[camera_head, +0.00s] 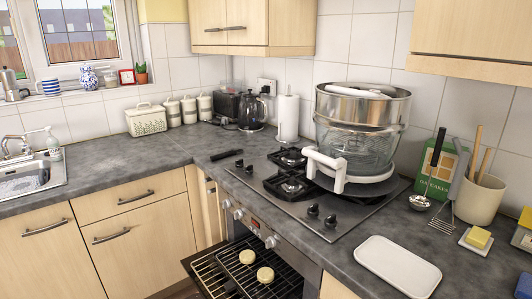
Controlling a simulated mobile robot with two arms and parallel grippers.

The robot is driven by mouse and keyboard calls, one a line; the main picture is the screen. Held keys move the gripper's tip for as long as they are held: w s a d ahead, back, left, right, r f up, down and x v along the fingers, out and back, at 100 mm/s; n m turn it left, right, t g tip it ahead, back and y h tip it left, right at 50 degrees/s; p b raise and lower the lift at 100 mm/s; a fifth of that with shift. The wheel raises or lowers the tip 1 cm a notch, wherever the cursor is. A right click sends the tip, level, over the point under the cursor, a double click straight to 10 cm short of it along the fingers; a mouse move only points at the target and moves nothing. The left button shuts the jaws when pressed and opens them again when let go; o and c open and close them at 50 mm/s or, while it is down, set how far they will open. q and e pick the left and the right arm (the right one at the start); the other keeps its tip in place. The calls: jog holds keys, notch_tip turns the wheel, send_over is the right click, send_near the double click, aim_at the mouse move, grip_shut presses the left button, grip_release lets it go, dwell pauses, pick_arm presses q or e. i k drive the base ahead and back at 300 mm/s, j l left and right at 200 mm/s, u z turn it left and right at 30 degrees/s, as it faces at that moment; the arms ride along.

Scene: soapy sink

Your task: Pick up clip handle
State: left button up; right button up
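A short black handle-like piece (226,154) lies flat on the grey worktop, left of the hob and near the front edge. It may be the clip handle, but it is too small to be sure. A large glass and steel cooker (362,130) stands over the right side of the hob, with a white handle frame (326,166) at its front left. Neither of my grippers is in view, and nothing is seen to be held.
The oven (262,230) is open below the hob (318,205), with a rack and two pale round pieces inside. A white tray (397,266) lies at front right, near a utensil pot (478,200). The worktop (130,160) left of the handle is clear.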

aim_at(234, 152)
jog(key=i+j+z, duration=0.15)
jog(key=z, duration=0.2)
jog(key=i+j+z, duration=0.1)
jog(key=j+z, duration=1.05)
jog(key=j, duration=2.4)
